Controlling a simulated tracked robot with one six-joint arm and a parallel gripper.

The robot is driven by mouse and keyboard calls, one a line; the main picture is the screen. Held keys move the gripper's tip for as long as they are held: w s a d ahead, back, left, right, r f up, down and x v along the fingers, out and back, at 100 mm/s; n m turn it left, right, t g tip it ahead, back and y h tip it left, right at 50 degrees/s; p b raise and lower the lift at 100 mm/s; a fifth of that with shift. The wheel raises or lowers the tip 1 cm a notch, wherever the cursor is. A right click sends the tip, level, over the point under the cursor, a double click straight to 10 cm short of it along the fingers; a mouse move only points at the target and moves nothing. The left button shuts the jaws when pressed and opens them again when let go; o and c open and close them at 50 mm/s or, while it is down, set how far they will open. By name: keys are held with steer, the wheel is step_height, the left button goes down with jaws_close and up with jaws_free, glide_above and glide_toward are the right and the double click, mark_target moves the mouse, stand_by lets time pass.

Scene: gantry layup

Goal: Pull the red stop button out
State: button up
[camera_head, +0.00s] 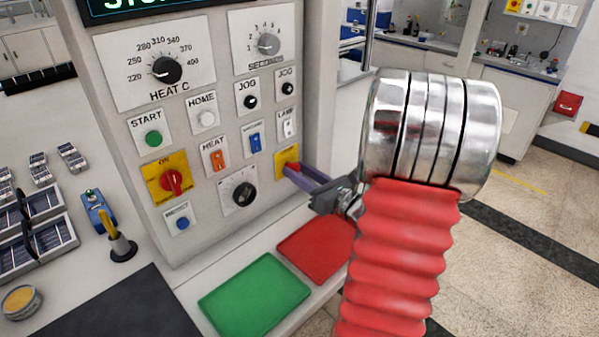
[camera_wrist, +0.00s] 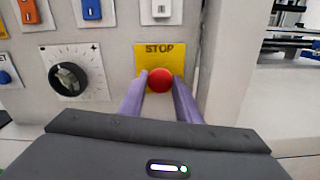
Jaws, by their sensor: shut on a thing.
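The red stop button (camera_wrist: 159,81) sits on a yellow plate marked STOP (camera_wrist: 181,60) at the lower right of the control panel. In the wrist view my gripper (camera_wrist: 160,88) has its two purple fingers on either side of the button, shut on it. In the head view the yellow stop plate (camera_head: 287,158) shows only in part, and my gripper (camera_head: 292,168) reaches it from the right. There the red button is mostly hidden by the fingers.
The control panel (camera_head: 205,245) carries several other controls: a green start button (camera_head: 153,138), a red rotary switch (camera_head: 173,182) and a black dial (camera_head: 243,193). A green tray (camera_head: 255,296) and a red tray (camera_head: 318,248) lie below the panel.

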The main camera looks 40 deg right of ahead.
steer(key=o, duration=1.1)
steer(key=shift+s, duration=0.1)
steer(key=s, duration=1.3)
steer(key=shift+s+d, duration=0.2)
steer(key=shift+s, duration=0.1)
